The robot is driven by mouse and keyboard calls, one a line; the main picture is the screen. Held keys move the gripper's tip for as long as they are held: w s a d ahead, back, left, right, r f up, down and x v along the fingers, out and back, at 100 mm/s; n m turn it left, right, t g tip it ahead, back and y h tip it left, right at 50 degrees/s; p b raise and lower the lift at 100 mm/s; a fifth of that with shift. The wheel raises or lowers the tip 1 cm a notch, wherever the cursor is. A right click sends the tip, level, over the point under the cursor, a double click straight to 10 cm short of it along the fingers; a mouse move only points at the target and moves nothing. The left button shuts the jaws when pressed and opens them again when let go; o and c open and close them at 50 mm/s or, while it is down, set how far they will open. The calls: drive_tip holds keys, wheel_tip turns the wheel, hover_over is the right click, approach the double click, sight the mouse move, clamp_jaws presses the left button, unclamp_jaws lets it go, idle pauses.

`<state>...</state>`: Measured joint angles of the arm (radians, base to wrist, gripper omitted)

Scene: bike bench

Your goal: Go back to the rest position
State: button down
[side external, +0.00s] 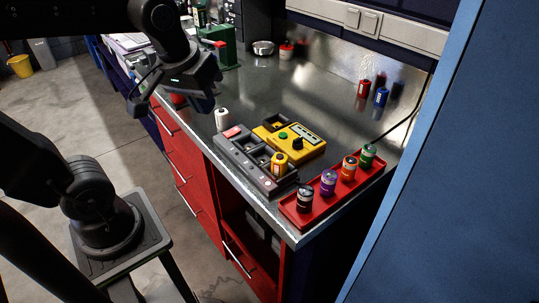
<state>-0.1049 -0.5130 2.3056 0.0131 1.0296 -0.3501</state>
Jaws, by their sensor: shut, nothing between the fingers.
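My gripper (204,104) hangs over the left front edge of the metal bench top (318,95), at the upper left of the side external view. Its fingers are shut, with nothing held between them. It is apart from the things on the bench. The white cylinder (222,119) stands on the bench just right of and below it in the picture.
A grey slotted tray (233,143) holds a yellow battery-like cylinder (279,164). A yellow device (309,148) sits beside it. A red tray (343,193) holds several coloured cylinders. Red and blue cylinders (381,96) stand near the back wall.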

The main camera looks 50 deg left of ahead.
drive_tip(key=s+d+m, duration=0.1)
drive_tip(key=s+d+f+m+t, duration=0.1)
drive_tip(key=m, duration=0.1)
drive_tip(key=s+m+t, duration=0.1)
drive_tip(key=s+m, duration=0.1)
drive_tip(key=shift+d+f+h, duration=0.15)
drive_tip(key=shift+d+h, duration=0.15)
drive_tip(key=shift+d, duration=0.1)
idle(0.4)
